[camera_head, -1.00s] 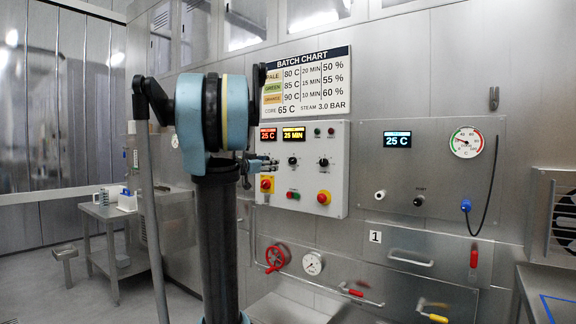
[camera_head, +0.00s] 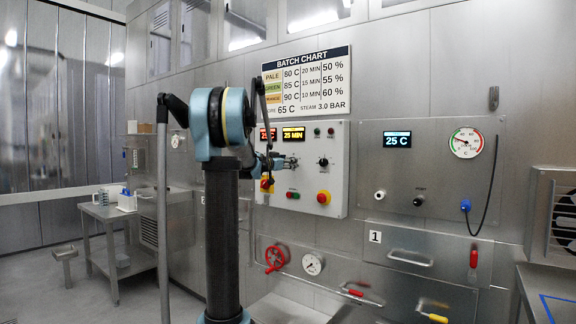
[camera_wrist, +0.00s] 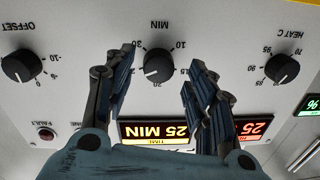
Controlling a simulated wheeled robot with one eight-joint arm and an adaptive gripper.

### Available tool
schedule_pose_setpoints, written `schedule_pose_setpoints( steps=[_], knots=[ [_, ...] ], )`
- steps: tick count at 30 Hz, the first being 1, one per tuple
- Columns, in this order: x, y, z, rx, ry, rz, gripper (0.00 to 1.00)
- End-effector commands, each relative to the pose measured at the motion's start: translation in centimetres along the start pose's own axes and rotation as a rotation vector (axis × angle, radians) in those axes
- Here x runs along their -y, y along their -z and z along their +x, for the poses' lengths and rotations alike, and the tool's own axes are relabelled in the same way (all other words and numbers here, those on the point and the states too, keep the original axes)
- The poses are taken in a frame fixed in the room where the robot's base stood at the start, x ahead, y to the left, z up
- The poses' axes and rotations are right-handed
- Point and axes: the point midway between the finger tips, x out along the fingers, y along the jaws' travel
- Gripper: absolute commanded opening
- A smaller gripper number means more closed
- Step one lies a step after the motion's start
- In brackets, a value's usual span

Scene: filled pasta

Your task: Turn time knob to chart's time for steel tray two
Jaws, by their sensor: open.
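The time knob (camera_wrist: 157,62), black with a white pointer, sits under the MIN label in the wrist view, which is upside down. My gripper (camera_wrist: 161,60) is open, with one finger on each side of the knob; contact cannot be told. The time display (camera_wrist: 160,131) reads 25 MIN and also shows in the head view (camera_head: 293,134). In the head view my gripper (camera_head: 281,163) is at the control panel (camera_head: 335,190). The batch chart (camera_head: 307,80) lists 20, 15 and 10 MIN for pale, green and orange. Steel tray two is not identifiable.
The offset knob (camera_wrist: 21,66) and heat knob (camera_wrist: 281,68) flank the time knob. A red emergency button (camera_head: 324,197) and a green button (camera_head: 293,195) are below on the panel. A red valve wheel (camera_head: 276,258) is lower down. A side table (camera_head: 100,211) stands at left.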

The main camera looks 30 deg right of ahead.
Motion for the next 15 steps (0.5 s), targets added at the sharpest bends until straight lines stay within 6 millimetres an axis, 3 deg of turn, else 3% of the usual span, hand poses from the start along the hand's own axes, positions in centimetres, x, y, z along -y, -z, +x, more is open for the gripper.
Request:
schedule_pose_setpoints(
  steps=[6, 15],
  knots=[
    [0.0, 0.0, 1.5, 0.000, -0.001, 0.000, 0.50],
    [0.0, 0.0, 1.6, 0.000, 0.000, 0.000, 0.50]
  ],
)
